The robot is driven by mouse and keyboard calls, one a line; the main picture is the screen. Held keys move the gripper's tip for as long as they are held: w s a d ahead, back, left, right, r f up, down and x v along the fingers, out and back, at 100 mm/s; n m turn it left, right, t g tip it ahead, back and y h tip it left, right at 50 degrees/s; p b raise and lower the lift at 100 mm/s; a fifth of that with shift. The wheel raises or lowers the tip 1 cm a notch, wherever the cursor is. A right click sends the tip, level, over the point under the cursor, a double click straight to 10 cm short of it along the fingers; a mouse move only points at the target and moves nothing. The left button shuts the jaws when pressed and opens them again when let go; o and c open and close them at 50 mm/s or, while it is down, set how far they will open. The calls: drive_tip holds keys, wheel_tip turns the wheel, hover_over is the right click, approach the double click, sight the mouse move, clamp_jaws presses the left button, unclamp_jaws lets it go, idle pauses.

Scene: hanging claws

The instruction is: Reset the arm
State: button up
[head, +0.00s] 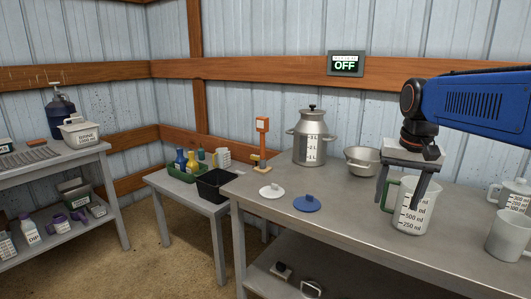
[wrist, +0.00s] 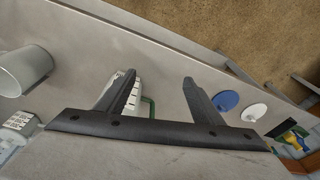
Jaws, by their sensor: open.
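My blue arm reaches in from the right in the head view. My gripper (head: 398,205) points down over the steel table, its two dark fingers spread and nothing held between them. In the wrist view my gripper (wrist: 159,80) also shows wide apart fingers. A white measuring jug (head: 408,222) with a green handle stands upright on the table by the fingers, and one finger overlaps it in the head view. In the wrist view the jug (wrist: 137,92) is partly hidden behind the left finger. I cannot tell whether finger and jug touch.
A steel pot (head: 313,145), a steel bowl (head: 362,162), a blue lid (head: 307,204) and a white lid (head: 271,192) are on the same table. A grey mug (head: 508,236) stands at the right. An orange-topped stand (head: 262,145) is at the left edge. A wall sign (head: 345,64) reads OFF.

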drive_tip(key=s+a+f+n+t, duration=0.1)
drive_tip(key=s+f+n, duration=0.1)
drive_tip(key=s+f, duration=0.5)
drive_tip(key=s+a+f+n+t, duration=0.1)
drive_tip(key=s+a+f+n, duration=0.1)
drive_tip(key=s+f, duration=0.6)
drive_tip(key=s, duration=0.5)
drive_tip(key=shift+s+a+t, duration=0.25)
drive_tip(key=shift+a+t, duration=0.05)
drive_tip(key=shift+t, duration=0.1)
